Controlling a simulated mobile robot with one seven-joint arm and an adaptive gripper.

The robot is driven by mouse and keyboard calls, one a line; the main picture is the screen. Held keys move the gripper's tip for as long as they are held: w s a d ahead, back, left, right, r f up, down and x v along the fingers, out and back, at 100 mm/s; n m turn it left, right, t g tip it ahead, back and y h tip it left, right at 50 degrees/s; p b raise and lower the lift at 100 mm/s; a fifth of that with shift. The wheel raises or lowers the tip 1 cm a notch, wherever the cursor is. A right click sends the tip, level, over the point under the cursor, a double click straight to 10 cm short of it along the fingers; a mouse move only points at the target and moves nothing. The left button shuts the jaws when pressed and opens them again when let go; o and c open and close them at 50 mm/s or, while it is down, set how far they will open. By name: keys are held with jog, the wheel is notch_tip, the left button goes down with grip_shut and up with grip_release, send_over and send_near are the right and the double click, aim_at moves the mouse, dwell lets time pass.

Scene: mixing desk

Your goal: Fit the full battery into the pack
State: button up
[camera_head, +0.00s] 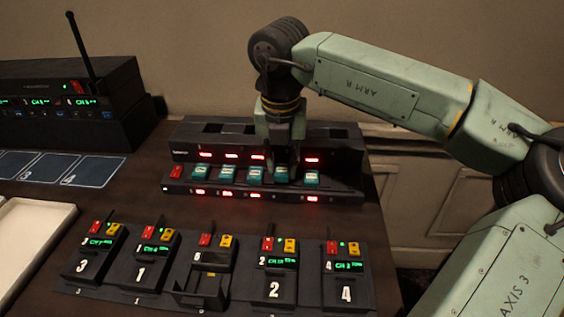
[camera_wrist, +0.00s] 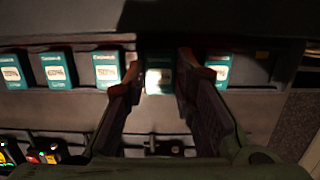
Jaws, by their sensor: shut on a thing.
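My gripper (camera_head: 282,166) is at the charger (camera_head: 345,186) at the back of the desk. In the wrist view its two fingers (camera_wrist: 158,82) are on either side of a teal battery (camera_wrist: 158,77), shut on it. That battery is in line with the other teal batteries; whether it is still seated in its slot I cannot tell. The pack (camera_head: 201,287) in the middle of the front row has an open, empty bay. The charger's red lights show, but the one behind my gripper is hidden, so I cannot read this battery's charge.
Other teal batteries (camera_head: 228,173) stand left of my gripper, and one (camera_head: 311,178) stands close on its right. Closed packs marked 3, 1, 2 (camera_head: 273,290) and 4 flank the open pack. A radio rack (camera_head: 80,85) with an antenna and a white tray (camera_head: 30,245) are left.

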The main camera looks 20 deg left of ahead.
jog(key=shift+r+p, duration=1)
jog(key=shift+r, duration=0.9)
